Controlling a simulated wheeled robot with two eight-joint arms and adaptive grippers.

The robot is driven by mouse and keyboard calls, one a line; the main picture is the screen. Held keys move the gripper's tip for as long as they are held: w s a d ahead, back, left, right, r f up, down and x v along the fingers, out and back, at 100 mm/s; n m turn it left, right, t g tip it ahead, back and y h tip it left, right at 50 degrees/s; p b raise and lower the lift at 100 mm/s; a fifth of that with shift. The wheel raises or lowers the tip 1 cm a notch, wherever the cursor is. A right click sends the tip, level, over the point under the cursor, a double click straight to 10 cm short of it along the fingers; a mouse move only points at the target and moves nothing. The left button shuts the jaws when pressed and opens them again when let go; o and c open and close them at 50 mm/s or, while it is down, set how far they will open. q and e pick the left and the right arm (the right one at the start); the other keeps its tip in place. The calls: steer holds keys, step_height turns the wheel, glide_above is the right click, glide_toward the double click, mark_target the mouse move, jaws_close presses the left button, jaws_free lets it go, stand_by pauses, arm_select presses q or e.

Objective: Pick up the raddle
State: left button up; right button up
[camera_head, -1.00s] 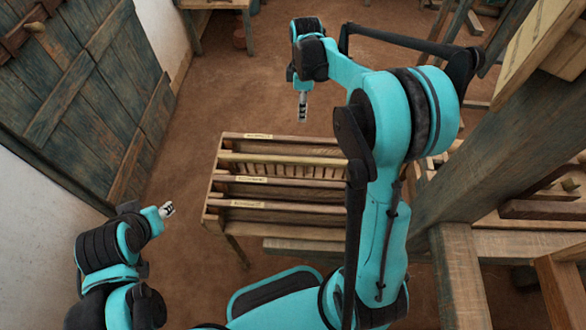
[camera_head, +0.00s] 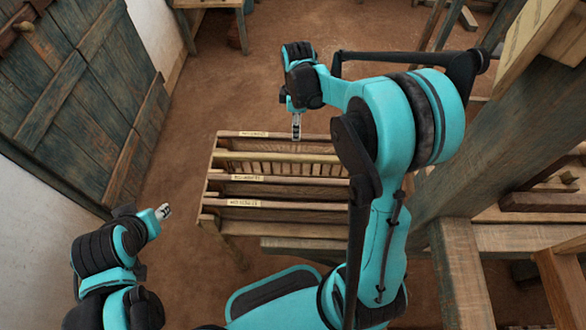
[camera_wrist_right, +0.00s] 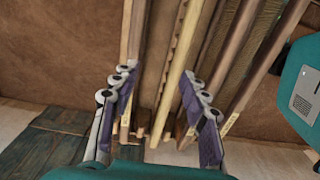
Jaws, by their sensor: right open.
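The raddle (camera_head: 272,157) appears to be the pale wooden bar with a row of pegs along it, lying in the slatted rack (camera_head: 222,178). Its pale bar also shows in the right wrist view (camera_wrist_right: 179,66), running lengthwise between the fingers. My right gripper (camera_head: 296,128) is over the far side of the rack. In the right wrist view it (camera_wrist_right: 157,82) is open and empty, one finger to each side of the bar with gaps. My left gripper (camera_head: 163,211) is away from the rack at the left; its finger opening is too small to judge.
Labelled rack rails lie close beside the raddle. Part of the rack's right end is hidden by my right arm. A heavy timber loom frame (camera_head: 462,165) stands at the right. A plank door (camera_head: 75,90) is at the left. Brown floor is clear behind the rack.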

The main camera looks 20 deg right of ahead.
mark_target(297, 156)
steer(key=s+f, duration=0.1)
steer(key=s+a+f, duration=0.1)
steer(key=s+f+b, duration=0.1)
steer(key=f, duration=0.1)
steer(key=shift+s+a, duration=0.3)
steer(key=shift+s, duration=0.1)
step_height(297, 156, down, 2)
steer(key=shift+f+b, duration=0.1)
steer(key=shift+b, duration=0.2)
step_height(297, 156, down, 5)
steer(key=b, duration=0.3)
steer(key=shift+w+d+f, duration=0.1)
steer(key=shift+w+f, duration=0.05)
steer(key=shift+f, duration=0.05)
steer(key=shift+r, duration=0.1)
jaws_close()
